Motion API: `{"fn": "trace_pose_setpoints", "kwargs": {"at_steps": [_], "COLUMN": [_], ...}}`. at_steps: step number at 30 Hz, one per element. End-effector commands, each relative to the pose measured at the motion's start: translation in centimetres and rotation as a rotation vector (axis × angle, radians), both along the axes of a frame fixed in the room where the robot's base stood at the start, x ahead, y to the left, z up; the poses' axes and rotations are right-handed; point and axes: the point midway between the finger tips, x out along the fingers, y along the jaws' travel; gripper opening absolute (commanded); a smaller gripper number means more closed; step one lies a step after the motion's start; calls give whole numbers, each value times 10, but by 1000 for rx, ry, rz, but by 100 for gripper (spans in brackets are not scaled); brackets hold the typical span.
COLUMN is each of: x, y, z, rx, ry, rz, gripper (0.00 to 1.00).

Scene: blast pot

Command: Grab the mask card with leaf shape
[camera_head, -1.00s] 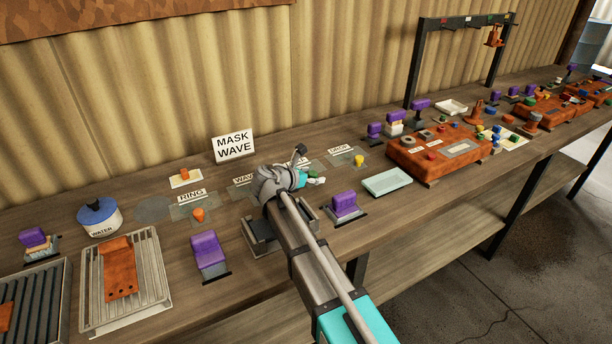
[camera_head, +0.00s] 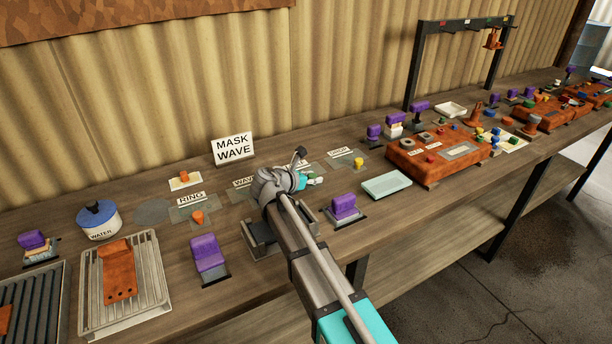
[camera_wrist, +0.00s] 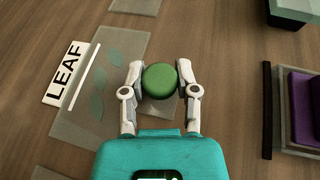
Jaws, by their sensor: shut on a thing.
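The leaf mask card (camera_wrist: 72,122) is a translucent grey-green sheet with leaf-shaped cut-outs, beside a white LEAF label (camera_wrist: 66,72) in the wrist view. A round green knob (camera_wrist: 160,82) stands over its right part. My gripper (camera_wrist: 161,80) is shut on this green knob, one finger on each side. I cannot tell whether the card is lifted off the bench.
A RING card with an orange knob (camera_head: 197,216) lies to the left. A card with a yellow knob (camera_head: 358,162) lies to the right. A purple-handled block (camera_head: 344,205) and a pale tray (camera_head: 387,186) stand close by. A MASK WAVE sign (camera_head: 233,149) stands behind.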

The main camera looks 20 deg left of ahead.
Motion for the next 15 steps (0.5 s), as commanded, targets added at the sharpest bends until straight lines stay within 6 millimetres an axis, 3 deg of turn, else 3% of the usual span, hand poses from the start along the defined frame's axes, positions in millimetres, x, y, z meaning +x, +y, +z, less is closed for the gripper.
{"fn": "trace_pose_setpoints", "kwargs": {"at_steps": [15], "x": [0], "y": [0], "z": [4], "rx": [0], "ry": [0], "rz": [0], "gripper": [0]}}
